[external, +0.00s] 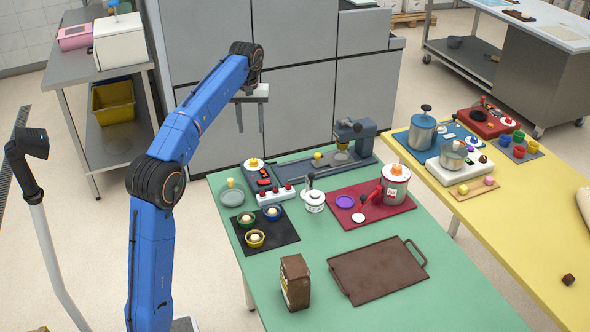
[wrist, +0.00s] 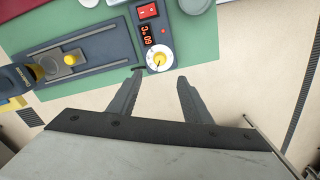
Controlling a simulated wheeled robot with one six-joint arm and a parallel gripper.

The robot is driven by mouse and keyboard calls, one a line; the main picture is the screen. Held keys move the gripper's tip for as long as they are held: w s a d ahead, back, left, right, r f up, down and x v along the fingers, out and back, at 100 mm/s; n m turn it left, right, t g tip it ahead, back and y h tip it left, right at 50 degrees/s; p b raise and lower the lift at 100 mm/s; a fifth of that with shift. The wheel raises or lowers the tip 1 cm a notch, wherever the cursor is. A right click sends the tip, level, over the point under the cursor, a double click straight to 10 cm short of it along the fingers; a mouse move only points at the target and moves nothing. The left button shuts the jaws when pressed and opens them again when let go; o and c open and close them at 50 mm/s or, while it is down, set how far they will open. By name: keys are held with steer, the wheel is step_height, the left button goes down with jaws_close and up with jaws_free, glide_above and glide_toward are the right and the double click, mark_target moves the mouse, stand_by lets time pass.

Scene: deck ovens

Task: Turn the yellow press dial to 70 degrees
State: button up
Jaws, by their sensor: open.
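The yellow press dial (external: 254,163) is a yellow knob on a white round scale, at the far end of a dark control panel (external: 262,180) on the green table. In the wrist view the dial (wrist: 159,59) lies just beyond the fingertips, roughly centred between them. A pointer mark shows on it, but its angle is too small to read. My gripper (external: 250,128) points down above and behind the dial, open and empty, not touching it. In the wrist view my gripper (wrist: 160,77) shows both fingers spread apart.
A blue-grey press (external: 355,133) stands right of the panel, with a small yellow knob (external: 317,156) on its base.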

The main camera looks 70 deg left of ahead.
mark_target(253, 160)
step_height(253, 160, down, 13)
steer(key=shift+f, duration=0.2)
stand_by(0.3)
steer(key=c, duration=1.1)
